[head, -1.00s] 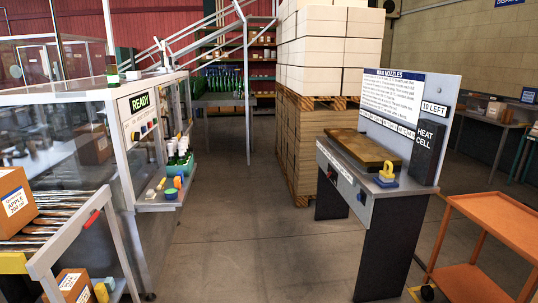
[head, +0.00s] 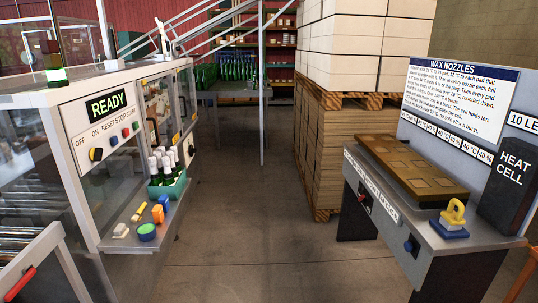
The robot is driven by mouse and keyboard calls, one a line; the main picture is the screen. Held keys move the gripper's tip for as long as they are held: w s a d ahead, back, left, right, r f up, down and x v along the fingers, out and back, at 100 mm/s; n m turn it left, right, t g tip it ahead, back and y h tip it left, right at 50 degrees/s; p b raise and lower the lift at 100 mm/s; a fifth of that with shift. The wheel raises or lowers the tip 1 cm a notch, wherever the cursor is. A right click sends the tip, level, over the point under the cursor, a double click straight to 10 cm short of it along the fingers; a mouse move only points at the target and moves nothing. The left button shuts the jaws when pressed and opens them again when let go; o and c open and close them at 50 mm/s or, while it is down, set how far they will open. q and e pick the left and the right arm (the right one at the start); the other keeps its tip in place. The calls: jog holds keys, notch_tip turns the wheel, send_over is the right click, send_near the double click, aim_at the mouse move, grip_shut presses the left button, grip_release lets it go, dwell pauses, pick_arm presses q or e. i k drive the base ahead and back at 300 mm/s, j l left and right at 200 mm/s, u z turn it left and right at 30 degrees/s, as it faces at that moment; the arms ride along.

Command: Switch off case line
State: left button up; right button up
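A white control panel (head: 90,128) is on the glass-walled machine at the left. Its display (head: 110,104) reads READY in green on black. Below are the labels OFF, ON, RESET, STOP and START. A black rotary knob (head: 96,154) sits under OFF and ON; its exact setting is too small to tell. A blue button (head: 114,141) and a red button (head: 125,133) sit to its right, with another small button beyond. I see no "case line" label. Neither gripper is in view.
A shelf below the panel holds a green crate (head: 168,189) of bottles, a blue-green tub (head: 147,232) and small blocks. A wax nozzle bench (head: 440,235) stands at right, with a yellow-handled tool (head: 453,217). Pallets of boxes (head: 337,140) stand behind. The floor between (head: 255,230) is clear.

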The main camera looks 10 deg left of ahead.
aim_at(95, 154)
jog(key=i+u, duration=0.2)
jog(key=i, duration=0.35)
jog(key=i+l+u, duration=0.15)
jog(key=i, duration=0.4)
jog(key=i+l+u, duration=0.2)
jog(key=i, duration=0.35)
jog(key=i+l+u, duration=1.25)
jog(key=k+u, duration=0.1)
jog(key=u, duration=1.25)
jog(key=l, duration=0.05)
